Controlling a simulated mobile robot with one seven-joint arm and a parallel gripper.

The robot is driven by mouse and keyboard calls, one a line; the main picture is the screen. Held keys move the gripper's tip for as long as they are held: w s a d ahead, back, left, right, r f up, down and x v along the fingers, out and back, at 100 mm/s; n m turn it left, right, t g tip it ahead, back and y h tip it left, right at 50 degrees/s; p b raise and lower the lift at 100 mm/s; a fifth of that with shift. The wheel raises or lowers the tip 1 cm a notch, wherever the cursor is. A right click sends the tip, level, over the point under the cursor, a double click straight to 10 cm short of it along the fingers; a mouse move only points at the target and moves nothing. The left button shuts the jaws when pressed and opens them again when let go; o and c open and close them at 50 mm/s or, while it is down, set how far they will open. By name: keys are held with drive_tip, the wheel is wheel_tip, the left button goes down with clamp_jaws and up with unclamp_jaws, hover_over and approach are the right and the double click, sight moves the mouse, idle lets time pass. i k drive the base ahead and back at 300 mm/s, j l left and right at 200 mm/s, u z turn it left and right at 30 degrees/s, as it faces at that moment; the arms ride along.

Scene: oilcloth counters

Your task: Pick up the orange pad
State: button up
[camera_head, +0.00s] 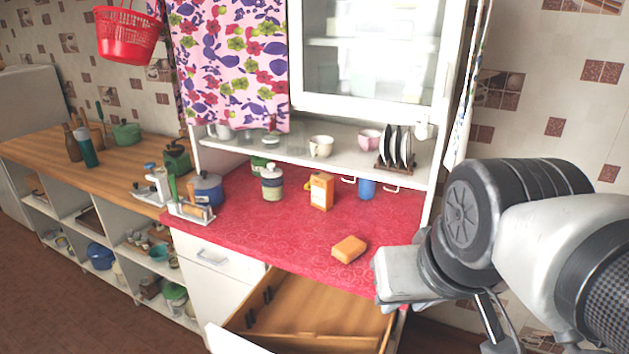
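The orange pad (349,249) is a small orange block. It lies flat on the red patterned oilcloth counter (270,240), near the front edge and just above the open drawer. My arm comes in from the right side of the camera_head view. The grey housing at the end of my arm is a little to the right of the pad and apart from it. The fingers of my gripper do not show clearly, so whether they are open or shut is hidden.
An open wooden drawer (310,318) juts out below the counter. An orange container (321,191), a blue cup (366,188), a white-and-green jar (272,183) and a blue pot (207,189) stand farther back. A shelf with cups and a plate rack (395,160) hangs above.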

sight(351, 246)
drive_tip(key=l+u, duration=0.15)
drive_tip(key=u, duration=0.2)
drive_tip(key=l+u, duration=0.15)
drive_tip(key=u, duration=0.25)
drive_tip(key=l+u, duration=0.15)
drive_tip(key=u, duration=0.2)
drive_tip(key=l+u, duration=0.25)
drive_tip(key=l, duration=0.3)
drive_tip(key=k+l+u, duration=0.15)
drive_tip(key=l+u, duration=0.15)
drive_tip(key=l, duration=0.2)
drive_tip(key=i+l, duration=0.1)
drive_tip(key=l, duration=1.3)
